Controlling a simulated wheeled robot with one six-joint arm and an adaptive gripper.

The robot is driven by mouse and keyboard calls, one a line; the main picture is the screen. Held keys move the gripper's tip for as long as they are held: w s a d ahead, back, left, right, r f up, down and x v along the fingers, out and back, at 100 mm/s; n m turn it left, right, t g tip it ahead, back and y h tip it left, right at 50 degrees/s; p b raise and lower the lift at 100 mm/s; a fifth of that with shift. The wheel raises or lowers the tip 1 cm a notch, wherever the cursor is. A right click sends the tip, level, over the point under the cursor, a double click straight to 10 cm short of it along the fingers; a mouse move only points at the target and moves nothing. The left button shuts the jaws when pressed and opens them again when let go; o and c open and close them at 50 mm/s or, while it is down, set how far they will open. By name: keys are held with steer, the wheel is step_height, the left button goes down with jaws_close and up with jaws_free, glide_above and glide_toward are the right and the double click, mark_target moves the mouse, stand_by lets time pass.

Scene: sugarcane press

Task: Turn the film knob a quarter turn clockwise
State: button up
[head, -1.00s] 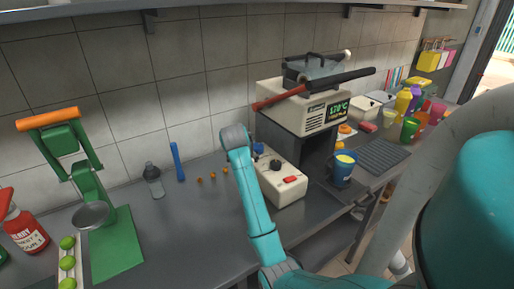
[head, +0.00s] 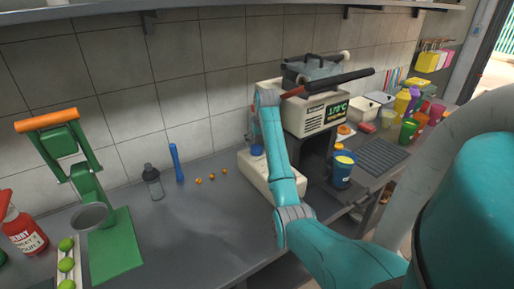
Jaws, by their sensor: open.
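The sealing machine (head: 313,112) is a cream box with a lit temperature display, standing against the wall right of the middle. A dark roll (head: 338,82) lies across its upper part, and a pale round end piece (head: 345,55) shows at the top. I cannot tell which part is the film knob. In front of the machine is a low cream box (head: 262,172) with a blue round part (head: 257,151) on its top; my arm covers much of this box. My arm reaches up in front of the machine's left side. My gripper's fingers are hidden behind my arm.
A blue cup (head: 342,170) stands right of my arm. A green press (head: 85,175) stands far left.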

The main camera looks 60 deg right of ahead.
mark_target(256, 147)
steer(key=shift+x, duration=2.25)
steer(key=c, duration=1.2)
steer(key=shift+o, duration=0.2)
steer(key=shift+w+m, duration=0.1)
steer(key=shift+m, duration=0.3)
steer(key=m+g+h, duration=0.1)
steer(key=m, duration=0.2)
steer(key=shift+w, duration=0.1)
steer(key=shift+m+g, duration=0.8)
steer(key=shift+m, duration=1)
